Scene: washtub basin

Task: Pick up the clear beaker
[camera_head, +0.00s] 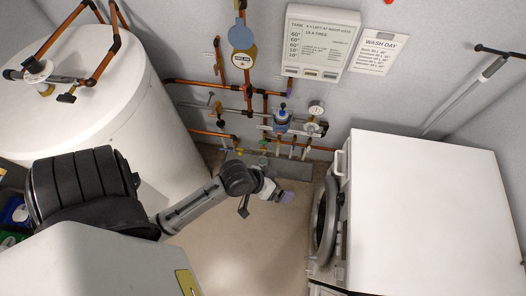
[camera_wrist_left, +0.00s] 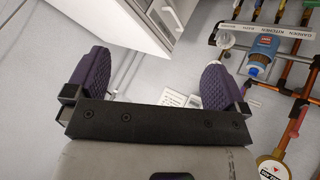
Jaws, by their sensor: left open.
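I cannot make out a clear beaker in either view. My left gripper (camera_head: 286,197) reaches out over the floor, between the white tank and the white front-loading machine, in front of the piped wall. In the left wrist view its two purple ribbed fingers (camera_wrist_left: 153,78) stand wide apart with nothing between them. My right gripper is not in view.
The white tank (camera_head: 104,103) stands at left and the white washing machine (camera_head: 428,205) at right, its round door (camera_head: 325,222) facing the gap. Copper pipes, valves and a gauge (camera_head: 316,107) line the back wall. Beige floor (camera_head: 225,245) is clear between them.

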